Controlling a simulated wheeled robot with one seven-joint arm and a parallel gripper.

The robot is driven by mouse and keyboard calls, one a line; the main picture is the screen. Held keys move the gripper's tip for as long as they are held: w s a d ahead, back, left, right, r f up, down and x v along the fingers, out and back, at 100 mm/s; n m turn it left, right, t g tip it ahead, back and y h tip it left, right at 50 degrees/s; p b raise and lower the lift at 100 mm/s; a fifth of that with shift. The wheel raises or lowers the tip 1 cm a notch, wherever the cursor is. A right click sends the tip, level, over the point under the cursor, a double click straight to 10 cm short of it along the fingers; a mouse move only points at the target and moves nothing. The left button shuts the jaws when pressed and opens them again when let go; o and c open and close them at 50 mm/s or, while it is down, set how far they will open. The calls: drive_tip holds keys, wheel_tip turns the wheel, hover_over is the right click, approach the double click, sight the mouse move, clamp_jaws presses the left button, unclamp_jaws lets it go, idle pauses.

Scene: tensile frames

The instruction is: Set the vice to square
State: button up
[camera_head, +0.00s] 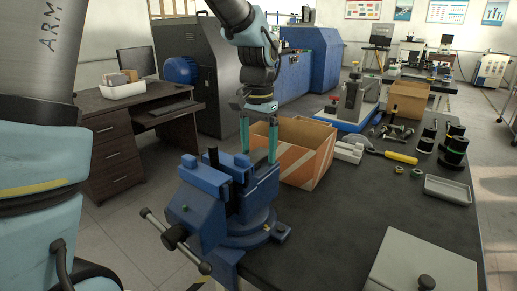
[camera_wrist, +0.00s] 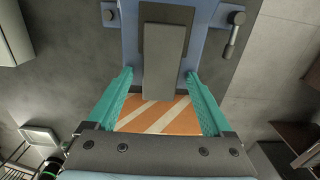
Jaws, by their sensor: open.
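The blue bench vice (camera_head: 203,203) stands at the near left corner of the dark workbench, its bar handle (camera_head: 175,237) hanging at the front left. Its swivel base (camera_head: 245,238) sits below the body. My gripper (camera_head: 258,157) points down at the rear part of the vice, with its two green fingers apart. In the wrist view the fingers (camera_wrist: 158,75) stand on either side of a grey block of the vice (camera_wrist: 163,50), with gaps beside it. Nothing is held. I cannot tell whether a fingertip touches the vice.
An orange and white striped open box (camera_head: 309,160) stands right behind the vice, close to my gripper. A grey plate or case (camera_head: 420,265) lies at the bench's near right. Tools, including a yellow-handled one (camera_head: 400,157), and a tray (camera_head: 447,189) lie farther back. The bench's middle is clear.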

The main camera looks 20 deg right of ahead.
wheel_tip(320, 180, up, 11)
drive_tip(key=shift+f+b, duration=0.15)
drive_tip(key=shift+b, duration=0.25)
drive_tip(key=shift+a, duration=0.1)
drive_tip(key=w+a+f+n+t, duration=0.1)
drive_tip(key=w+a+f+n, duration=0.3)
drive_tip(key=a, duration=0.5)
drive_tip(key=w+a+f+n, duration=0.1)
drive_tip(key=a+f+n, duration=0.1)
drive_tip(key=a+f, duration=0.5)
drive_tip(key=s+a+f+n, duration=0.2)
drive_tip(key=s+a, duration=0.1)
drive_tip(key=a, duration=0.5)
drive_tip(key=s+a+f+n+p, duration=0.1)
drive_tip(key=s+a+f+n, duration=0.1)
drive_tip(key=a, duration=0.5)
drive_tip(key=shift+s+a+n+t, duration=0.3)
drive_tip(key=shift+s+a+n, duration=0.05)
drive_tip(key=shift+s+n, duration=0.15)
